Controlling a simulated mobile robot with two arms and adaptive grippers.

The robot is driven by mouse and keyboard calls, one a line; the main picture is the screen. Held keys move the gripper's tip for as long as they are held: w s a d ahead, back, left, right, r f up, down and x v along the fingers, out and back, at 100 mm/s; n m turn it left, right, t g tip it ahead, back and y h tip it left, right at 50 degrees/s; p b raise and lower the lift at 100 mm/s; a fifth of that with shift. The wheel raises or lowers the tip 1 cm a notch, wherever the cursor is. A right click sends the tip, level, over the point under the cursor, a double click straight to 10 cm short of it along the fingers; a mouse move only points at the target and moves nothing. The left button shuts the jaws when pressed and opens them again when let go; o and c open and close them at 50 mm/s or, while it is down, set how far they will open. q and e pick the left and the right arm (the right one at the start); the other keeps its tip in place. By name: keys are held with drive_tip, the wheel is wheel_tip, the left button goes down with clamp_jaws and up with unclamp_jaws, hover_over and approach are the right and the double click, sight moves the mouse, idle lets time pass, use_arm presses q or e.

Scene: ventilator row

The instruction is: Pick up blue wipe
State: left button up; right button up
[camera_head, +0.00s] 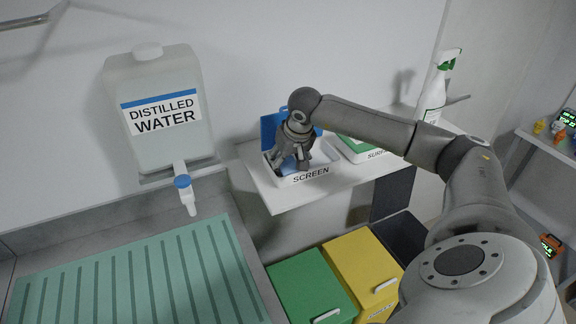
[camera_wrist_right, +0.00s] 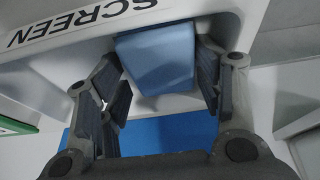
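The blue wipe (camera_wrist_right: 155,60) is a light blue folded block in the white box labelled SCREEN (camera_wrist_right: 72,32). In the right wrist view it lies between the fingers of my right gripper (camera_wrist_right: 158,66), with a gap at each side. My right gripper is open and holds nothing. My left gripper is in neither view.
The SCREEN box's blue lid (camera_head: 270,130) stands open at its back. A green-lidded box (camera_head: 357,148) and a spray bottle (camera_head: 434,92) share the white shelf (camera_head: 283,202). Green (camera_head: 305,285) and yellow (camera_head: 362,265) bins stand below. A distilled water container (camera_head: 155,90) is left.

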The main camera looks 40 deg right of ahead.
sight(287, 163)
drive_tip(key=shift+a, duration=0.1)
drive_tip(key=c, duration=0.5)
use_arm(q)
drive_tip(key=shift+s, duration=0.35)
use_arm(e)
drive_tip(key=shift+c, duration=0.4)
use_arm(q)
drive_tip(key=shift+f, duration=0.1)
use_arm(e)
drive_tip(key=shift+r, duration=0.15)
drive_tip(key=shift+w+r+b, duration=0.1)
drive_tip(key=shift+r+b, duration=0.3)
drive_tip(key=shift+b, duration=0.1)
drive_tip(key=shift+r+b, duration=0.65)
drive_tip(key=shift+r, duration=0.3)
use_arm(q)
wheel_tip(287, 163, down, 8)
drive_tip(key=b, duration=0.6)
use_arm(e)
drive_tip(key=s+d+r, duration=0.2)
drive_tip(key=s+r, duration=0.8)
drive_tip(key=s, duration=0.4)
drive_tip(key=shift+d, duration=0.35)
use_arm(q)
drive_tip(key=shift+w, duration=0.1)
use_arm(e)
drive_tip(key=shift+r, duration=0.1)
